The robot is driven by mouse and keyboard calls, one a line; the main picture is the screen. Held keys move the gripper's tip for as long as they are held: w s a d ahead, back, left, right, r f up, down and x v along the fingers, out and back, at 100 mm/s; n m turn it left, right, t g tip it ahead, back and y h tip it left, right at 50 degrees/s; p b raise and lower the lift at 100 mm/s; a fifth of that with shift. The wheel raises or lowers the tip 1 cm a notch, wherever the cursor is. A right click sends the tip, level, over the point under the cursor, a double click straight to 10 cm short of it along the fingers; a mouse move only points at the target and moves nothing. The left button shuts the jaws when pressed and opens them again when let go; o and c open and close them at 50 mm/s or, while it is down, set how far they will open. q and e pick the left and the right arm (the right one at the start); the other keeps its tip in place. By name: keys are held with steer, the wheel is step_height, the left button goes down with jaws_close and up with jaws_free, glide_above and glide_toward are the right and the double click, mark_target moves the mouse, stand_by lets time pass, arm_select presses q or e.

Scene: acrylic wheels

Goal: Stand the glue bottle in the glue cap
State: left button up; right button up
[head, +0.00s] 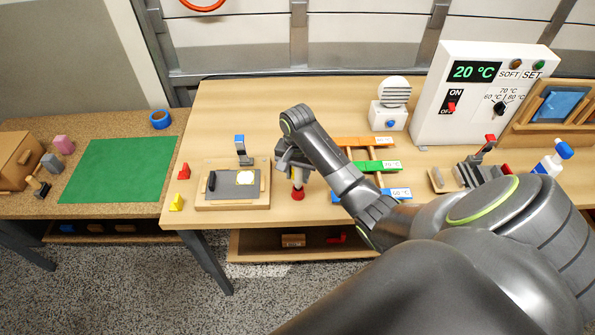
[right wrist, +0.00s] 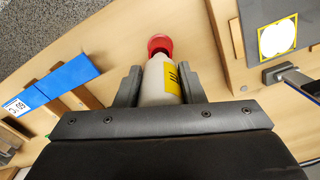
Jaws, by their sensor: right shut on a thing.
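The glue bottle (head: 297,177) is white with a yellow label, which shows in the right wrist view (right wrist: 155,82). My right gripper (head: 295,165) is shut on it, one finger on each side, above the table's front part. The bottle points down, roughly upright in the head view. The red glue cap (head: 298,195) is at the bottle's lower end, and it shows as a round red cup in the right wrist view (right wrist: 160,44). The bottle's end overlaps the cap's rim there; I cannot tell whether it sits inside. My left gripper is not in view.
A wooden board with a grey plate (head: 225,190) is close to the left of the bottle. A wooden rack with orange, green and blue bars (head: 377,166) stands to the right. A white control box (head: 470,105) is at the back right. The table's front edge is near.

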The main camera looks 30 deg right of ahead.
steer(key=shift+f+b, duration=0.45)
steer(key=shift+f, duration=1.05)
stand_by(0.8)
steer(key=shift+p, duration=0.6)
stand_by(0.4)
stand_by(0.5)
steer(key=o, duration=1.1)
steer(key=shift+c, duration=0.2)
steer(key=shift+r, duration=0.1)
